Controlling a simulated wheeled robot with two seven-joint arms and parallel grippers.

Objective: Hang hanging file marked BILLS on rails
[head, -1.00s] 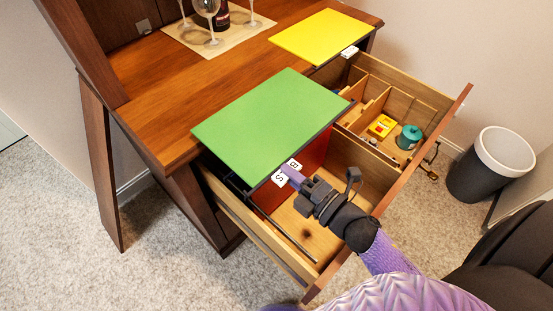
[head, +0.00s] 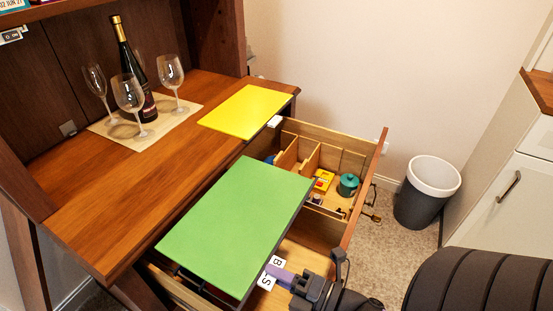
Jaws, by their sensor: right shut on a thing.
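The green hanging file (head: 235,220) shows its broad face, spanning from the desktop's front edge out over the open drawer. Its white tab (head: 267,281) shows the letters B and S; the middle letters are covered by my fingers. My right gripper (head: 284,278) is shut on the file's near edge at the tab. A dark rail (head: 197,287) shows along the left of the drawer (head: 174,287). The file hides much of the drawer, and I cannot tell whether it touches the rails. My left gripper is not in view.
A yellow file (head: 246,110) lies on the desktop (head: 110,215). A wine bottle (head: 128,65) and several glasses (head: 130,96) stand on a mat (head: 103,127) at the back. The drawer's rear compartments hold a teal pot (head: 347,185) and a yellow box (head: 322,180). A bin (head: 426,195) stands right.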

